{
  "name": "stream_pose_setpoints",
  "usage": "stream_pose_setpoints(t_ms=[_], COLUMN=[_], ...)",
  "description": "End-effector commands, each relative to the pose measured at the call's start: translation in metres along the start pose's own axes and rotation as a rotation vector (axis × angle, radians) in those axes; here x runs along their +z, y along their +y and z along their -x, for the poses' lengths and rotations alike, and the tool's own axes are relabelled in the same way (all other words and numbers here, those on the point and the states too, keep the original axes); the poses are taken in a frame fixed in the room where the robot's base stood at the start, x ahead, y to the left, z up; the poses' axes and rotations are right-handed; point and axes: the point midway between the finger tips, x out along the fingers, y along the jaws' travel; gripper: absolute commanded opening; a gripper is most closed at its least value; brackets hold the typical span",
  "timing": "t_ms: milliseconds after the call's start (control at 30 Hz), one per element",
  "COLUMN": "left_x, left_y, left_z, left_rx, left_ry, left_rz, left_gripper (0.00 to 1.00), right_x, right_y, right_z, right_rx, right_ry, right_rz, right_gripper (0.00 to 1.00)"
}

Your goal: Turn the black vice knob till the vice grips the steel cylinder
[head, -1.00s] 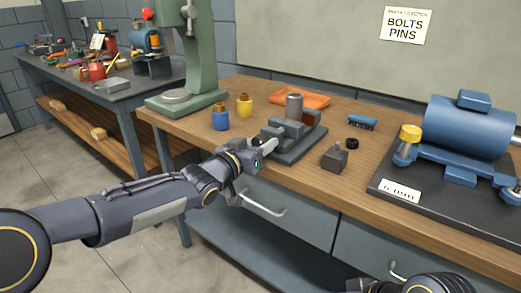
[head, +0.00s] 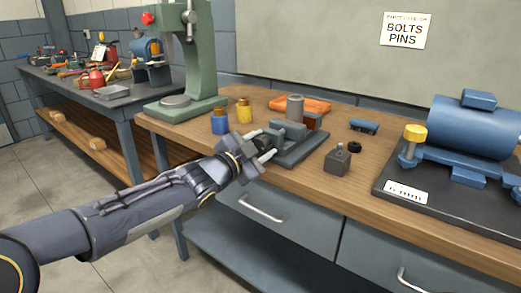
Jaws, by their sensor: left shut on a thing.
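The grey vice (head: 302,147) stands on the wooden workbench, left of the bench's middle. The steel cylinder (head: 295,106) stands upright at the vice's jaws; whether both jaws touch it cannot be told. My left gripper (head: 258,150) is at the vice's near left end, shut around the end of the screw. The black vice knob is hidden between its fingers. My right gripper is out of view.
Blue (head: 219,122) and yellow (head: 243,111) bottles stand just behind my left gripper. An orange tray (head: 312,105) lies behind the vice. A small grey block (head: 337,160), black ring (head: 354,147) and blue brush (head: 364,126) lie to the right. A blue motor (head: 475,128) stands far right.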

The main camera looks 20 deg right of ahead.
Motion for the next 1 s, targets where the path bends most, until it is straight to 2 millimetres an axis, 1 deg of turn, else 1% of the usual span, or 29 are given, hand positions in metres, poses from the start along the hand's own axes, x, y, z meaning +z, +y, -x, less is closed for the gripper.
stream_pose_setpoints(t_ms=[100, 1000], left_x=[0.002, 0.001], left_y=[0.002, 0.003], left_z=[0.000, 0.000], left_rx=[0.001, 0.002], left_ry=[-0.001, 0.001], left_rz=[-0.111, -0.960], left_gripper=[0.20, 0.20], right_x=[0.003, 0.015], right_y=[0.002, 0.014], right_z=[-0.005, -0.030], right_rx=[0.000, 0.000], right_ry=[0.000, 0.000], right_rz=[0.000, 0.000], right_gripper=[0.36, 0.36])
